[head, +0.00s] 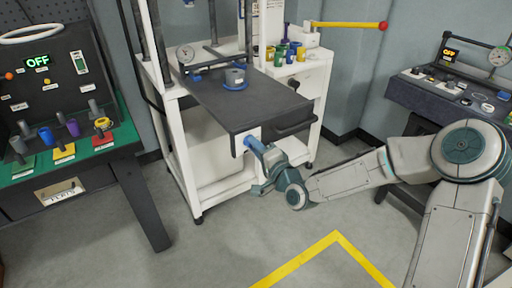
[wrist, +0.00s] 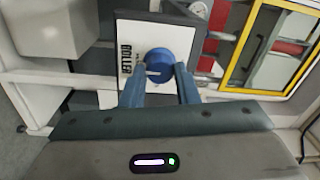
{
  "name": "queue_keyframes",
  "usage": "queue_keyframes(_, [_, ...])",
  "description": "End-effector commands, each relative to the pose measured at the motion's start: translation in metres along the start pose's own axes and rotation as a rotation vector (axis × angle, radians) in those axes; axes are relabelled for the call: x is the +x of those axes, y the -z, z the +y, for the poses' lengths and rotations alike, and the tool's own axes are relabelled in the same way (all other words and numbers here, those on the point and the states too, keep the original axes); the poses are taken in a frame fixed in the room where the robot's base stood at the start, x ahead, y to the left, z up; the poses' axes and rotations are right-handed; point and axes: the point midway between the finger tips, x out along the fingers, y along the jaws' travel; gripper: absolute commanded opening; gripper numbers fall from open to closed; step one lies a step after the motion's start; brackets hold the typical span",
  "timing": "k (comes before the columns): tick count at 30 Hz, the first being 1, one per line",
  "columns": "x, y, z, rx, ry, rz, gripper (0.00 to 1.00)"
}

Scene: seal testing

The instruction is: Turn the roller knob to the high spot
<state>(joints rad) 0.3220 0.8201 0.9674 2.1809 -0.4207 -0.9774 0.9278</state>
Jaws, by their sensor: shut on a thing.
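The roller knob (wrist: 159,65) is a round blue knob with a pale pointer line, on a white panel (wrist: 127,52) lettered ROLLER in the wrist view. In the head view the panel is on the front of the dark machine table, and the blue knob (head: 252,143) shows partly behind my gripper. My gripper (wrist: 160,88) has its two blue fingers on either side of the knob and is shut on it. In the wrist view the pale line points to the left, toward the lettering. Any spot marks around the knob are hidden or too small to read.
The dark table (head: 215,105) sits in a white frame (head: 165,100), with a drawer handle (head: 296,128) right of the knob. A workbench (head: 100,160) with an OFF display stands at left, another bench (head: 440,95) at right. The floor in front is clear.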

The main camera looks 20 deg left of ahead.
Motion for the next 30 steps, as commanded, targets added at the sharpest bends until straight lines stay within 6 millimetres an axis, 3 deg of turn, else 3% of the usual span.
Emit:
queue_keyframes(17, [-0.0002, 0.0019, 0.0008, 0.031, -0.001, 0.005, 0.05])
queue_keyframes(18, [-0.0002, 0.0018, 0.0008, 0.031, -0.001, 0.005, 0.36])
queue_keyframes(20, [-0.0001, 0.0016, 0.0007, 0.031, -0.001, 0.005, 0.50])
queue_keyframes(30, [-0.0027, -0.0006, 0.0003, 0.030, -0.001, 0.000, 0.50])
